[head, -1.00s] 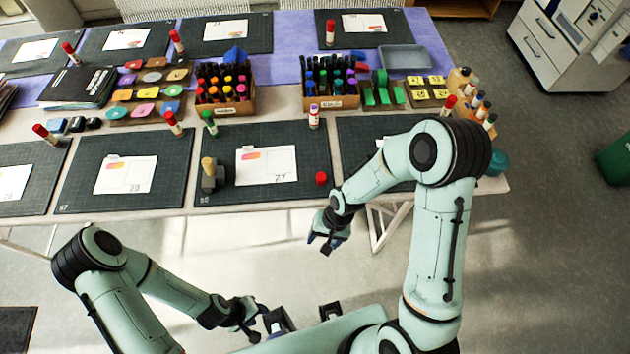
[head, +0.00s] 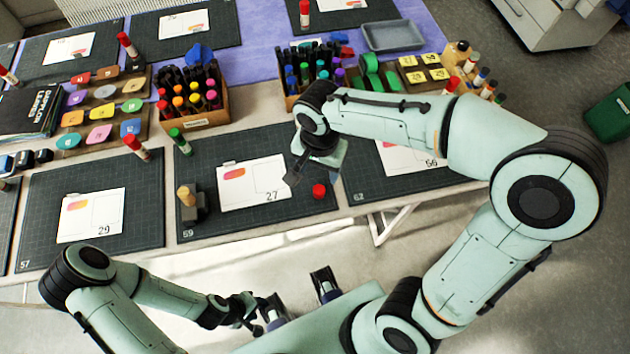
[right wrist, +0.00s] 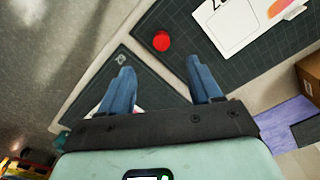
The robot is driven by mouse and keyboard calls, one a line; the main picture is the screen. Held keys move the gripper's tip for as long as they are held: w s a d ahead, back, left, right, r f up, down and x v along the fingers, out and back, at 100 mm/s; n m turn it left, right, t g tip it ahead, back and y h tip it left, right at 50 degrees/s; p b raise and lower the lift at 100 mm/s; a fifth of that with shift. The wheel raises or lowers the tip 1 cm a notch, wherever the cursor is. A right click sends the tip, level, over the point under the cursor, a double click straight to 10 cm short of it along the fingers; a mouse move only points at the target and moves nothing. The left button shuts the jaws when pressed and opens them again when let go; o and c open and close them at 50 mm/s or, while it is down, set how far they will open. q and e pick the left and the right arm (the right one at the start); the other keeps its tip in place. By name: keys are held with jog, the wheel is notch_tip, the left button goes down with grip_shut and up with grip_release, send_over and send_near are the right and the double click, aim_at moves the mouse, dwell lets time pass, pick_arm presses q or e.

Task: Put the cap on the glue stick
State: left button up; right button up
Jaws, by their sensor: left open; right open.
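A loose red cap (head: 319,190) lies at the right front corner of the dark mat 59 (head: 232,226), beside the white card 27 (head: 253,184). It also shows in the right wrist view (right wrist: 161,40). The uncapped glue stick, seen earlier at the mat's back edge, is hidden now, apparently behind my right arm. My right gripper (head: 316,170) is open and empty above the mat's right side. In the right wrist view its blue fingers (right wrist: 160,70) are apart, with the cap beyond them. My left gripper (head: 260,316) is open and empty, low in front of the table.
A wooden-handled stamp (head: 187,204) stands left of card 27. A green-capped stick (head: 180,141) and a red-capped stick (head: 137,147) stand near the mats' back edges. Boxes of markers (head: 194,97) stand behind. Mat 62 (head: 384,184) lies to the right.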

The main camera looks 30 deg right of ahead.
jog(key=shift+s, duration=0.2)
jog(key=b, duration=0.1)
send_over(320, 189)
jog(key=s, duration=0.1)
jog(key=f, duration=0.7)
jog(key=shift+a+f, duration=0.25)
jog(key=shift+a, duration=0.15)
jog(key=shift+f, duration=0.4)
jog(key=shift+w+d+f+b, duration=0.1)
jog(key=shift+w+f, duration=0.05)
jog(key=shift+f, duration=0.7)
jog(key=shift+w+d+f+b, duration=0.1)
jog(key=shift+w+d+f, duration=0.1)
jog(key=shift+f, duration=0.7)
jog(key=shift+w+d+f+b, duration=0.1)
jog(key=shift+w+f, duration=0.05)
jog(key=shift+f, duration=0.7)
jog(key=c, duration=1.1)
